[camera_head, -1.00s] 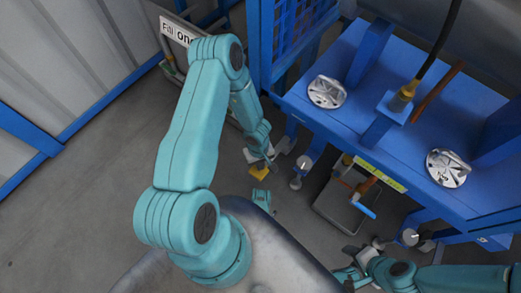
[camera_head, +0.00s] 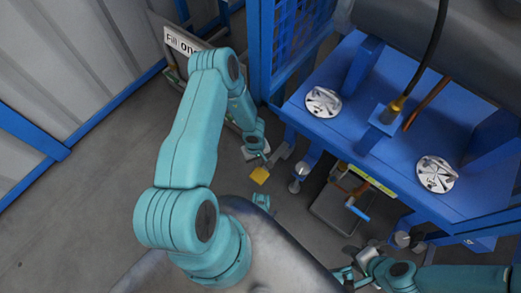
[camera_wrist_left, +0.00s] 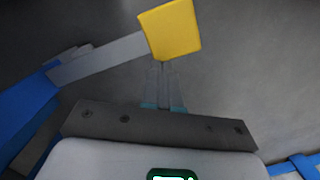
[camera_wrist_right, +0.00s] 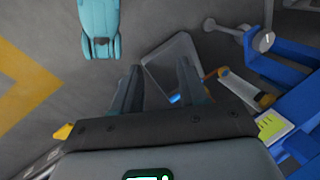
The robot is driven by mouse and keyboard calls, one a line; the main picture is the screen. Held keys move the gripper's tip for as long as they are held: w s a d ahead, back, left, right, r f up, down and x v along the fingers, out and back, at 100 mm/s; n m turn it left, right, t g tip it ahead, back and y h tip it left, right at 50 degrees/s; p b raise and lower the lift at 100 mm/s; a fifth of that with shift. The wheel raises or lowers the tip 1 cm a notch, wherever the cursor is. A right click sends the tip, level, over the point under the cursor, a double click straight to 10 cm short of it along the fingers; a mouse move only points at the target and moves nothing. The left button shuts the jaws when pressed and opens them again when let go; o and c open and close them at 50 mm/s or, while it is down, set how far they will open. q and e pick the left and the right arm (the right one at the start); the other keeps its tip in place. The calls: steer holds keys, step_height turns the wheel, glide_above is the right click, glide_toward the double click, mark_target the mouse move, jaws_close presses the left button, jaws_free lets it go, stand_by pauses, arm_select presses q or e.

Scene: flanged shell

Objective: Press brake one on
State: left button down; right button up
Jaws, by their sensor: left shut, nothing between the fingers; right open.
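A yellow pedal (camera_head: 260,175) on a grey arm is low near the floor, left of the blue frame. I take it to be a brake pedal; no brake number is readable. It also shows at the top of the left wrist view (camera_wrist_left: 172,30). My left gripper (camera_head: 266,161) is shut and empty beside the pedal. In the left wrist view its fingertips (camera_wrist_left: 164,66) are just below the pedal's lower edge; whether they touch cannot be told. My right gripper (camera_head: 346,275) is open and empty near the floor at lower right, also in its wrist view (camera_wrist_right: 158,75).
A blue frame (camera_head: 360,135) with silver discs (camera_head: 323,102) stands at right. A grey tray (camera_head: 335,208) and a blue-tipped handle (camera_head: 357,212) are below it. A "Fill one" sign (camera_head: 182,42) stands behind my left arm. The floor at left is clear.

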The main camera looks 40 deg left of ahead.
arm_select(q)
step_height(320, 180, up, 16)
steer(key=a+p, duration=0.1)
steer(key=p, duration=0.8)
steer(key=shift+w+a+r, duration=0.15)
steer(key=shift+w+a, duration=0.1)
steer(key=shift+w, duration=0.05)
arm_select(e)
step_height(320, 180, up, 9)
steer(key=s, duration=0.1)
steer(key=shift+a+f, duration=0.2)
steer(key=shift+a, duration=0.25)
arm_select(q)
steer(key=shift+d, duration=0.1)
steer(key=s+d+r+m+h, duration=0.1)
steer(key=s+d+r+m, duration=0.1)
steer(key=d+m, duration=0.35)
steer(key=s+d+r+m+t+h, duration=0.1)
steer(key=s+d+r+m, duration=0.15)
steer(key=d, duration=0.55)
steer(key=s+d+r+m, duration=0.3)
steer(key=d, duration=0.4)
step_height(320, 180, up, 21)
steer(key=p, duration=2)
steer(key=shift+d+f+h, duration=0.15)
steer(key=shift+d+h, duration=0.1)
steer(key=shift+h, duration=0.15)
arm_select(e)
step_height(320, 180, up, 20)
steer(key=shift+r, duration=0.15)
